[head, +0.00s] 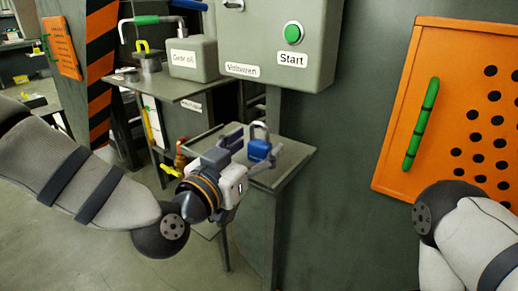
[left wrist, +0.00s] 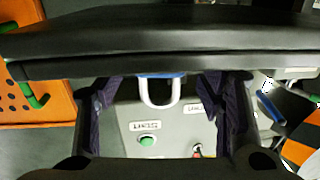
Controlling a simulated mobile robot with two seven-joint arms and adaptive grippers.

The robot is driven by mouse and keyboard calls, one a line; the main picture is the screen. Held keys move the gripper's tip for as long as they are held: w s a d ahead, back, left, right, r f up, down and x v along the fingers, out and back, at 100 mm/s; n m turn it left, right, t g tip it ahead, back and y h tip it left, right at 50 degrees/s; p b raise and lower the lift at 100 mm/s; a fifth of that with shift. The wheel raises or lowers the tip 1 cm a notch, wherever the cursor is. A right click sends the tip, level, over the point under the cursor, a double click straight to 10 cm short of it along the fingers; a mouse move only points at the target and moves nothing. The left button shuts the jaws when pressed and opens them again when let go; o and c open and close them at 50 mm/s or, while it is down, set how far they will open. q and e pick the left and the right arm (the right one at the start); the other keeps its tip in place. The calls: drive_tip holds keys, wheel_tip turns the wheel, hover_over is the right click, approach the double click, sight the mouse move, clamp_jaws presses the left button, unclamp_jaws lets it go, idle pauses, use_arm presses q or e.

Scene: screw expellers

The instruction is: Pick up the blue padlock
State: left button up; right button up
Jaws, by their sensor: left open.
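The blue padlock (head: 259,150) stands upright on a small grey shelf (head: 290,157), its silver shackle on top. My left gripper (head: 246,149) is over this shelf, right beside the padlock, with its fingers pointing toward it. In the left wrist view, the padlock's shackle and a thin strip of blue body (left wrist: 163,75) show between the two spread fingers of my left gripper (left wrist: 160,98). The gripper is open, with gaps on both sides of the shackle. Most of the padlock body is hidden there by a dark part. My right gripper is out of view.
A grey control box (head: 270,45) with a green Start button (head: 293,33) hangs above the shelf. Behind is a table with a gear oil can (head: 193,60) and a yellow padlock (head: 142,47). An orange perforated board (head: 450,110) with a green bar is at right.

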use_arm(q)
drive_tip(key=shift+x, duration=1.05)
drive_tip(key=c, duration=1.3)
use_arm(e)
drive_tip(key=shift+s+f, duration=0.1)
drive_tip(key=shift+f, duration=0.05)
